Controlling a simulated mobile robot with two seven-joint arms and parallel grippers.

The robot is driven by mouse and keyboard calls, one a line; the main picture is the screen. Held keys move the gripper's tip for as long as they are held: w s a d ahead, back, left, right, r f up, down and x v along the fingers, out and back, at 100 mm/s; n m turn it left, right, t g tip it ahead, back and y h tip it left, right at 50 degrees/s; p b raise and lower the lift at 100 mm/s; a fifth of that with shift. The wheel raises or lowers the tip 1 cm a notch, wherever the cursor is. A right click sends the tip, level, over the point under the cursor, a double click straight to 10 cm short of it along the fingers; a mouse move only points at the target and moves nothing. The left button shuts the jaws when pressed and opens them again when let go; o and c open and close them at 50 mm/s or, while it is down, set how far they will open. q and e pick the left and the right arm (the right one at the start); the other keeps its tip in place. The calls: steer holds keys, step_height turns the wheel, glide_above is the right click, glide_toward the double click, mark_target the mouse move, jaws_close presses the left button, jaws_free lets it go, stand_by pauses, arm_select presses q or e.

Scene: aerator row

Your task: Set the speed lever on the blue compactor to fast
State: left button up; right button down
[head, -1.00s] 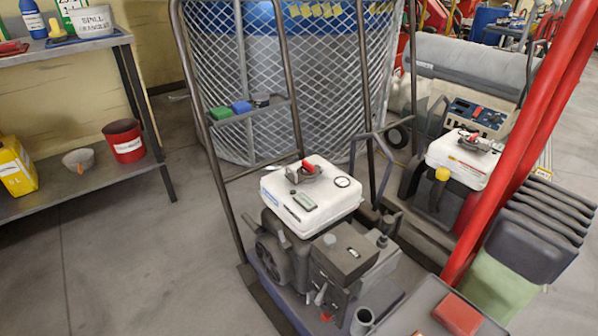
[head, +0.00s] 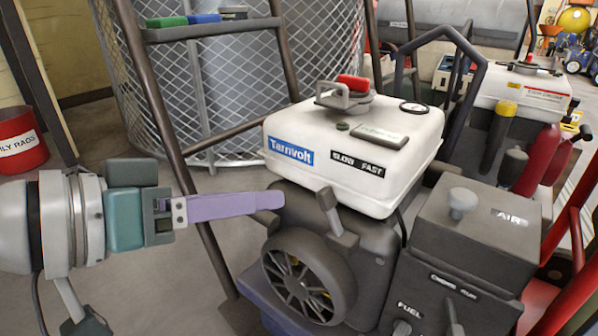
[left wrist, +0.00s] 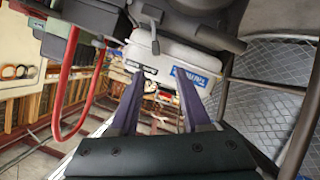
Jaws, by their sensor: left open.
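The compactor has a white tank (head: 350,165) with a blue Tarnvolt label and a SLOW FAST label (head: 358,164). A short grey lever (head: 330,212) stands below that label on the dark engine, its top tilted left, toward the SLOW side. It appears above the label in the left wrist view (left wrist: 155,38). My left gripper (head: 282,200) comes in from the left with its purple fingers pointing at the lever, left of it and apart from it. The left wrist view shows the two fingers (left wrist: 157,85) spread, with nothing between them. My right gripper is out of view.
A dark fan wheel (head: 308,278) sits below the lever. The AIR box (head: 475,225) is to the right. Dark frame bars (head: 165,110) rise behind my left gripper, before a mesh cage. A second white-tanked machine (head: 520,92) stands behind at right.

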mark_target(318, 196)
arm_select(q)
steer(key=b+x, duration=0.2)
steer(key=x, duration=0.1)
steer(key=s+x, duration=0.1)
steer(key=x, duration=0.1)
steer(key=shift+w+d+f+b, duration=0.1)
steer(key=shift+d+f+b, duration=0.2)
steer(key=shift+d+b, duration=0.15)
steer(key=b+x, duration=0.2)
steer(key=x, duration=0.2)
steer(key=shift+w+a+r, duration=0.1)
steer(key=shift+w+r, duration=0.05)
steer(key=shift+w+d, duration=0.3)
steer(key=shift+d, duration=0.05)
steer(key=c, duration=0.3)
jaws_close()
